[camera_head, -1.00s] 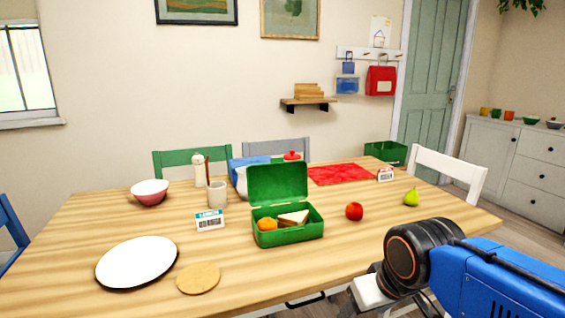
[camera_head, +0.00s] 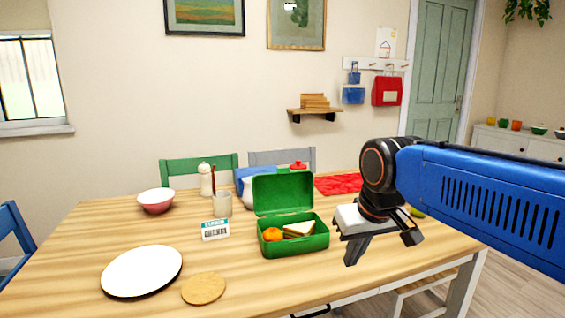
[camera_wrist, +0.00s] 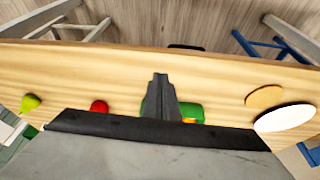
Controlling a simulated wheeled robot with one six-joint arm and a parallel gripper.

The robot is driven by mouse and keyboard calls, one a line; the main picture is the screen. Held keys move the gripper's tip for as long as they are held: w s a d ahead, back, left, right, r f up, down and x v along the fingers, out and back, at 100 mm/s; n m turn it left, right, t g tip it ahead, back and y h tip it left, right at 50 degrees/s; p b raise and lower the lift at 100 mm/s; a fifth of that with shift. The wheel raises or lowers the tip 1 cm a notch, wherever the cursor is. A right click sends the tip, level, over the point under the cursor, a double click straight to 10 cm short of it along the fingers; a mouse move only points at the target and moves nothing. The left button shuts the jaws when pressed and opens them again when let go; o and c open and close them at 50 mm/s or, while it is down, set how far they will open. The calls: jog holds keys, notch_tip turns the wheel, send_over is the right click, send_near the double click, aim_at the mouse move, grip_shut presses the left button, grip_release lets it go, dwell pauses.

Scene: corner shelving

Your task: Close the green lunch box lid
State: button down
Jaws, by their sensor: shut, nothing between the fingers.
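The green lunch box (camera_head: 294,243) stands on the wooden table with its lid (camera_head: 283,193) raised upright at the back. An orange (camera_head: 272,235) and a sandwich (camera_head: 299,230) lie inside. My gripper (camera_head: 351,262) is in the air to the right of the box in the head view, shut and empty, fingers pointing down. In the wrist view my gripper's fingers (camera_wrist: 160,78) are together and cover part of the lunch box (camera_wrist: 190,111). No contact with the lid shows.
A small label card (camera_head: 215,229), a cup (camera_head: 222,203), a white plate (camera_head: 142,271) and a round board (camera_head: 204,289) are left of the box. A red apple (camera_wrist: 99,107) and a green pear (camera_wrist: 31,103) show in the wrist view. The front of the table is clear.

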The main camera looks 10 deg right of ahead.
jog(key=w+a+r+g, duration=0.1)
jog(key=w+r, duration=0.7)
jog(key=w, duration=0.2)
jog(key=w+a+r, duration=0.2)
jog(key=w+r, duration=0.6)
jog(key=w, duration=0.3)
jog(key=w+a+r+g, duration=0.1)
jog(key=w+a+r, duration=0.1)
jog(key=w, duration=0.6)
jog(key=w+a+r, duration=0.1)
jog(key=w+r, duration=0.1)
jog(key=w, duration=0.7)
jog(key=shift+s+a+f, duration=0.1)
jog(key=shift+s+f, duration=0.2)
jog(key=shift+f, duration=1.2)
jog(key=shift+s+a+f, duration=0.1)
jog(key=shift+s+f, duration=0.25)
jog(key=shift+f, duration=1.15)
jog(key=shift+s+a+f, duration=0.1)
jog(key=shift+s+f, duration=0.2)
jog(key=shift+f, duration=1.2)
jog(key=shift+s, duration=0.15)
